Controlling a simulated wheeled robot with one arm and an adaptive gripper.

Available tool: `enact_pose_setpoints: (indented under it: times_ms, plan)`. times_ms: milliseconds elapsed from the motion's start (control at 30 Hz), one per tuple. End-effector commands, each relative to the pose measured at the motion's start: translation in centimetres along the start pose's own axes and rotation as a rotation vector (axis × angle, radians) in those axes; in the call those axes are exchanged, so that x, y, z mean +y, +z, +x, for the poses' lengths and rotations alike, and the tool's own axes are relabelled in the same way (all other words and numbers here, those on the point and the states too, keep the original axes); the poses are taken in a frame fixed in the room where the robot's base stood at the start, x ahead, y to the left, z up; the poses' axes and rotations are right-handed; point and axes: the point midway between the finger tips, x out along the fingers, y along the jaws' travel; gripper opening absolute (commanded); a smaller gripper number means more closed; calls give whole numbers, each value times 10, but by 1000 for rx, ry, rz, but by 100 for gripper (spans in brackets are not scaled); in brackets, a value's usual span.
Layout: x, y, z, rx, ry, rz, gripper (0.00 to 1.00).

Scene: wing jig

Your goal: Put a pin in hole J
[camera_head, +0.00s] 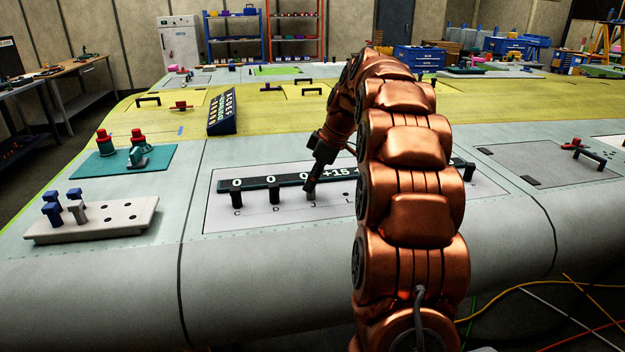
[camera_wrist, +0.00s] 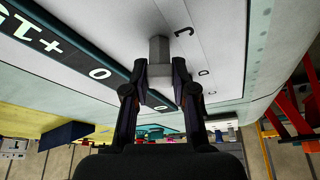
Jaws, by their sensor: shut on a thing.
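My gripper (camera_head: 312,184) is shut on a grey hexagonal pin (camera_wrist: 158,50), seen between its fingers in the wrist view (camera_wrist: 159,82). The pin is at the letter J on the pale panel (camera_head: 225,219); the hole itself is hidden, and I cannot tell how deep the pin sits. Dark pins stand upright at C (camera_head: 237,198) and D (camera_head: 274,193).
A dark display strip (camera_head: 262,184) reading 0, 0, 0, +15 runs behind the pin row. A teal mat (camera_head: 110,166) with red-topped items lies behind the rack. My arm hides the panel's middle right. Another dark pin (camera_head: 470,172) stands at its right end.

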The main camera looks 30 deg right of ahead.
Motion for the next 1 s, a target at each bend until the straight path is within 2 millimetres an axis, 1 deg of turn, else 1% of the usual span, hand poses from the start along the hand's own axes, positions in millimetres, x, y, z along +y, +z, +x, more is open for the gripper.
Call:
enact_pose_setpoints:
  times_ms: [200,233,500,867,1000]
  plan:
    - [0,0,0,1,0,0,0]
    - [0,0,0,1,0,0,28]
    - [0,0,0,1,0,0,55]
    - [0,0,-1,1,0,0,55]
    - [0,0,-8,1,1,-1,55]
